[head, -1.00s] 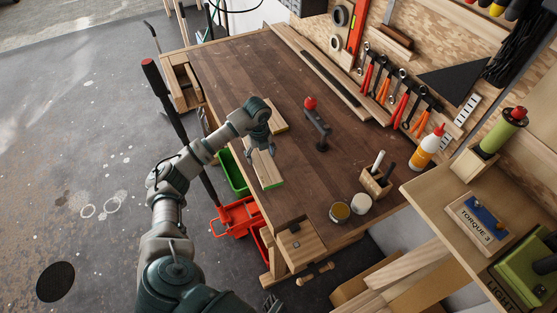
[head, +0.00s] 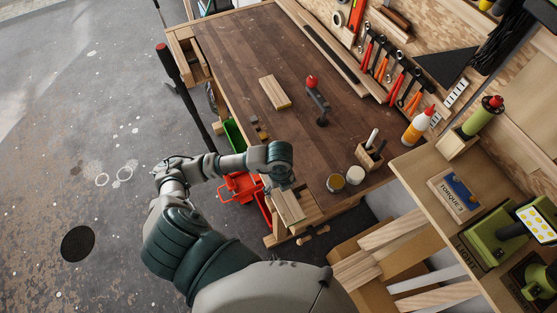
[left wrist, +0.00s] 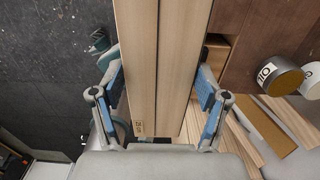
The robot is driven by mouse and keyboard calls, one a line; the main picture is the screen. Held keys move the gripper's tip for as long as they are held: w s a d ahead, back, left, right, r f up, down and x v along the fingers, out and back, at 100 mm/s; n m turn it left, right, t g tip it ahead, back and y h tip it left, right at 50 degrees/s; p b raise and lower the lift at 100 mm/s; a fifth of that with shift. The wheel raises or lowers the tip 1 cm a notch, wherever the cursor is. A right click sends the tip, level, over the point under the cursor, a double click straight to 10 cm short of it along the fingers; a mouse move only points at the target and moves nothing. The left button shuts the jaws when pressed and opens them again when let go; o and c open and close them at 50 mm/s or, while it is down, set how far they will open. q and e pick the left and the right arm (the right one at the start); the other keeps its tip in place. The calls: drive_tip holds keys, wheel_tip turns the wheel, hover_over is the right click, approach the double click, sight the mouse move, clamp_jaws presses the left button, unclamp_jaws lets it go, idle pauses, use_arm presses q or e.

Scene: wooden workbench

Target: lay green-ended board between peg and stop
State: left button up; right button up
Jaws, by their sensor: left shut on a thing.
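My left gripper (head: 281,184) is shut on a pale wooden board (head: 290,208), held at the near end of the bench above the wooden vise. In the left wrist view the board (left wrist: 172,60) runs lengthwise between the blue-padded fingers of the gripper (left wrist: 160,85); its green end cannot be made out. Two small blocks, perhaps the peg (head: 253,119) and the stop (head: 263,135), sit near the bench's left edge; I cannot tell which is which. My right gripper is not in view.
Another board (head: 274,93) lies mid-bench, beside a red-knobbed clamp (head: 318,103). Two round tins (head: 336,182) and a wooden pen block (head: 370,156) stand at the near right. A green bin (head: 235,137) and a red crate (head: 240,187) are below the left edge.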

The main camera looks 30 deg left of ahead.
use_arm(q)
drive_tip(key=w+a, duration=0.2)
drive_tip(key=w, duration=0.1)
drive_tip(key=w+a+f+p, duration=0.1)
drive_tip(key=w+a, duration=0.2)
drive_tip(key=w, duration=0.1)
drive_tip(key=w+a, duration=0.2)
drive_tip(key=w, duration=0.2)
drive_tip(key=shift+w+a+f+p, duration=0.15)
drive_tip(key=shift+a+p, duration=0.2)
drive_tip(key=shift+p, duration=0.05)
wheel_tip(320, 180, down, 3)
drive_tip(key=shift+r+p, duration=0.1)
drive_tip(key=shift+p, duration=0.25)
drive_tip(key=shift+f, duration=0.4)
drive_tip(key=o, duration=0.8)
drive_tip(key=shift+f, duration=0.2)
drive_tip(key=o, duration=0.5)
drive_tip(key=shift+r, duration=0.1)
drive_tip(key=shift+c, duration=0.2)
